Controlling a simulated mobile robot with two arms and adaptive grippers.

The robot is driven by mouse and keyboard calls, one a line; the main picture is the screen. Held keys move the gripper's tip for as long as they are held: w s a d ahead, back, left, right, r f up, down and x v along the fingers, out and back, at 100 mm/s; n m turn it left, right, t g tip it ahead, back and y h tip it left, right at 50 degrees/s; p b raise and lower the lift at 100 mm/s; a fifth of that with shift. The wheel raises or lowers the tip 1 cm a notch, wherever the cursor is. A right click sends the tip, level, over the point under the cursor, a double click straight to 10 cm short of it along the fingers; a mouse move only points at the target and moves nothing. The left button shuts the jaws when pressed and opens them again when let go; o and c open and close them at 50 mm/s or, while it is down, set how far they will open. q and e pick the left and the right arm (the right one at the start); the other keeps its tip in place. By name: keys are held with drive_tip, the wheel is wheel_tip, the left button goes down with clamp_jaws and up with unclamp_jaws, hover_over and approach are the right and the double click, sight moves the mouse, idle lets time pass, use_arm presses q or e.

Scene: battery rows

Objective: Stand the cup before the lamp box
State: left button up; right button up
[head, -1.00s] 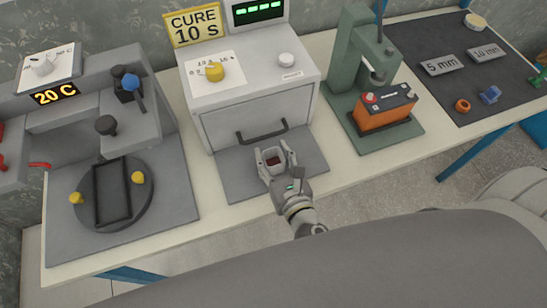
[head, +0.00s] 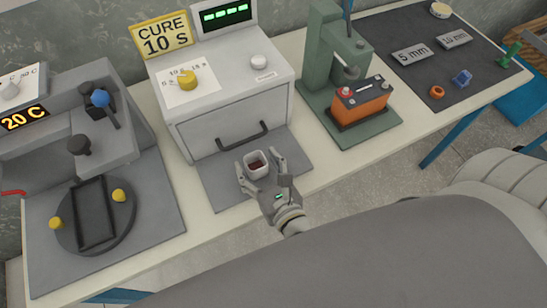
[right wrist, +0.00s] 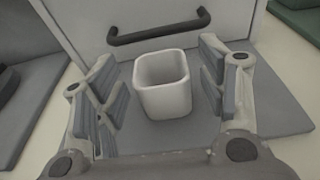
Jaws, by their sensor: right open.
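In the right wrist view the cup (right wrist: 163,84) stands between the fingers, with a gap on both sides. My right gripper (head: 263,172) is open around the cup; its fingers (right wrist: 163,92) do not touch it. The lamp box front also shows in the right wrist view (right wrist: 240,18). My left gripper is not in view.
A "CURE 10 S" sign (head: 161,36) stands behind the lamp box. To the left is a grey machine with a round plate (head: 68,232). To the right a green press (head: 322,60) holds an orange battery (head: 360,104). The grey mat (head: 226,190) has bare room around the cup.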

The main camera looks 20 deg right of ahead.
drive_tip(key=b+v, duration=0.4)
drive_tip(key=v, duration=0.6)
drive_tip(key=shift+b, duration=0.35)
